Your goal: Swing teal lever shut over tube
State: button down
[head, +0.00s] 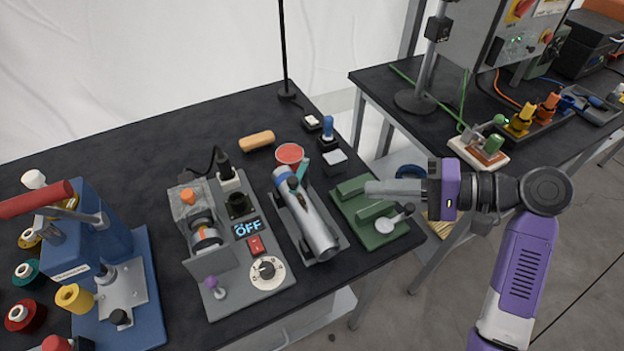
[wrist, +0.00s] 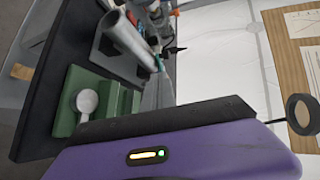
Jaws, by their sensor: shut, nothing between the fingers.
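A silver tube (head: 312,222) lies in a dark grey cradle (head: 327,254) near the middle of the table. It also shows in the wrist view (wrist: 124,38). The teal lever (head: 301,167) stands up at the tube's far end, tilted and not lying across the tube. A blue band shows beside it. In the wrist view a teal strip by the tube's end looks like the lever. My gripper (head: 369,188) is shut and empty, right of the tube and above the green fixture (head: 367,209), apart from the lever.
The green fixture with a grey round knob stands right of the cradle. A grey machine with an OFF display (head: 247,228) stands close on its left. A red-topped can (head: 289,154) and blue-capped post (head: 327,128) are behind. A blue press (head: 90,250) is far left.

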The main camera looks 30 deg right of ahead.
aim_at(298, 183)
jog(key=r+p+x, duration=0.1)
jog(key=x, duration=1.1)
jog(key=shift+w+a, duration=0.25)
jog(key=shift+a, duration=0.05)
jog(key=shift+a+p, duration=0.1)
jog(key=shift+p, duration=0.2)
